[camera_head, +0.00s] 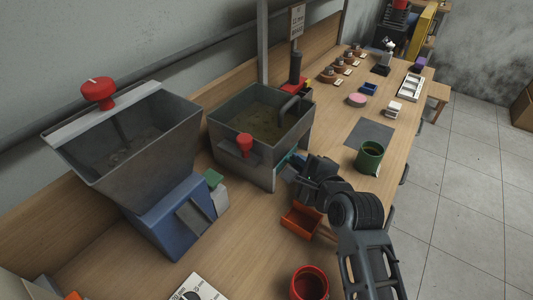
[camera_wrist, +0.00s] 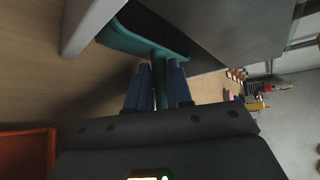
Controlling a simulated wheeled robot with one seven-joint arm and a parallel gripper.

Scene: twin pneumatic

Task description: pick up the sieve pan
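The sieve pan appears to be the teal pan with a narrow handle, partly under the grey metal tank in the wrist view (camera_wrist: 150,42). In the head view only a small teal part of it shows (camera_head: 284,163) at the tank's lower right side. My gripper (camera_wrist: 160,72) is at the handle, with one blue finger close against each side and the handle between them. The fingers look shut on the handle. In the head view my gripper (camera_head: 297,172) is beside the tank, and its fingertips are hard to make out. Most of the pan is hidden by the tank.
The grey tank (camera_head: 262,165) with murky water stands over the pan. A grey hopper on a blue base (camera_head: 165,220) is at left. An orange bin (camera_head: 300,221), a red cup (camera_head: 309,283) and a green mug (camera_head: 369,157) are nearby. The wooden bench is clear between them.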

